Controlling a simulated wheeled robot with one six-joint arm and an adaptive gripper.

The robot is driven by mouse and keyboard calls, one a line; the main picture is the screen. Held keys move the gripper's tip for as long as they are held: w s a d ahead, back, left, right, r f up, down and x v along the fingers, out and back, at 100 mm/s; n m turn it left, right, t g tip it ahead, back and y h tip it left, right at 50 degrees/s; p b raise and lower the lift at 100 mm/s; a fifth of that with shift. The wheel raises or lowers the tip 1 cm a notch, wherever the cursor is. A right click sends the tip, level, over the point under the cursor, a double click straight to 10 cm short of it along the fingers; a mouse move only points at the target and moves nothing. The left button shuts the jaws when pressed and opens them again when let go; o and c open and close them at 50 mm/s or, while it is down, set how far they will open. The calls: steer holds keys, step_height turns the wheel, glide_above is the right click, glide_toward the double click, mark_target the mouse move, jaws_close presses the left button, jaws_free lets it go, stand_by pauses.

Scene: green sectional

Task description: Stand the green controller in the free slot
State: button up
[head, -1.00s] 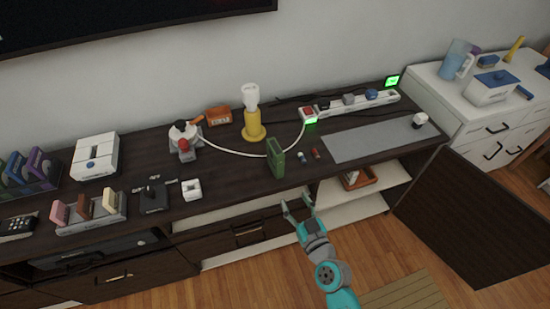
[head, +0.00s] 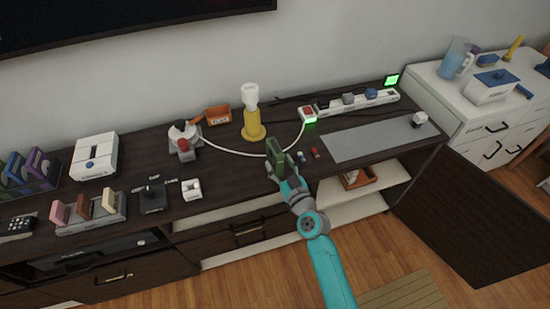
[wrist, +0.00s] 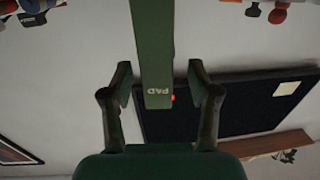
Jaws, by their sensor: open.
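The green controller (head: 272,158) stands upright near the front edge of the dark cabinet top. In the wrist view it is a green bar (wrist: 153,50) marked PAD, between my two fingers. My gripper (head: 278,172) is open around its near side, with a gap visible on each side in the wrist view (wrist: 157,85). A grey rack (head: 92,222) at the front left holds a pink, a brown and a pale piece upright. A dark rack (head: 28,188) at the far left holds several coloured upright pieces. I cannot clearly tell which slot is free.
A yellow-based lamp (head: 253,126) and a white cable (head: 225,149) are behind the controller. Two small items (head: 308,155) lie just right of it. A grey mat (head: 370,137) lies right.

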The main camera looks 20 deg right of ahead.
steer(key=shift+w+a, duration=0.1)
steer(key=shift+w, duration=2.15)
jaws_close()
